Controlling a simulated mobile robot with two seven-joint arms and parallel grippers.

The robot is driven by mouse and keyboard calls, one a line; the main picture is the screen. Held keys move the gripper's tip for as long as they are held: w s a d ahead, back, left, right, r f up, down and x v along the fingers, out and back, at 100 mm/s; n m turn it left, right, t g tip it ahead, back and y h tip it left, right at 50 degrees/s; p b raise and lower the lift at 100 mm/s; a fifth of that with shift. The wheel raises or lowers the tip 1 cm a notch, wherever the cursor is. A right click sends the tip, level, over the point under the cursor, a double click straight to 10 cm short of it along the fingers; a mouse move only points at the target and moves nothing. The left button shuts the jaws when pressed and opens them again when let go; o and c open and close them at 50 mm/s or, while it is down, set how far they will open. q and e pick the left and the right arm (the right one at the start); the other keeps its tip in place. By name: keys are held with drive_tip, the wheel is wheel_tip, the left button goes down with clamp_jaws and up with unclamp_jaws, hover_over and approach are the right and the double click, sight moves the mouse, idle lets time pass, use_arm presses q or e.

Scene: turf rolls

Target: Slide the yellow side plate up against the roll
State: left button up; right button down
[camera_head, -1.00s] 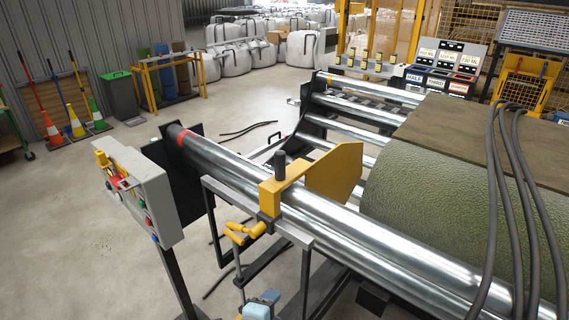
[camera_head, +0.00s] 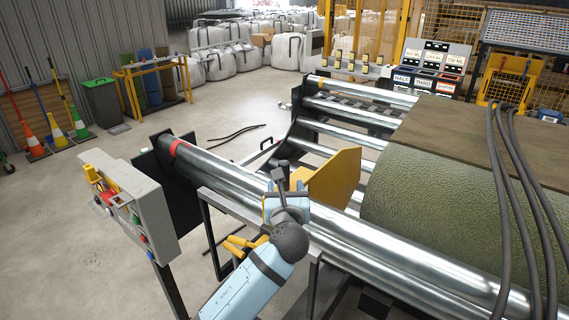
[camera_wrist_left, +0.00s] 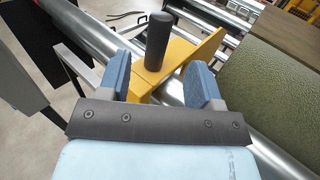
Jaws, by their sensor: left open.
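The yellow side plate (camera_head: 332,179) sits across the steel rollers, with a gap between it and the left end of the green turf roll (camera_head: 430,205). In the left wrist view the plate's yellow body (camera_wrist_left: 160,73) carries an upright black handle (camera_wrist_left: 160,42). My left gripper (camera_head: 285,185) is at the plate's bracket in the head view. In the left wrist view my left gripper (camera_wrist_left: 160,78) is open, its two blue fingers on either side of the handle's line and apart from it. The roll (camera_wrist_left: 275,90) is at the right there. My right gripper is not in view.
A control box (camera_head: 133,205) on a post stands left of the rollers. Long steel rollers (camera_head: 400,265) run to the lower right. Dark hoses (camera_head: 510,190) hang over the roll. A brown board (camera_head: 470,130) lies on top of it. Open concrete floor (camera_head: 70,220) is at the left.

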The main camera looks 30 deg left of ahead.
sight(285, 164)
use_arm(q)
drive_tip(key=p+x, duration=0.1)
drive_tip(key=x, duration=1)
drive_tip(key=shift+w, duration=0.15)
clamp_jaws()
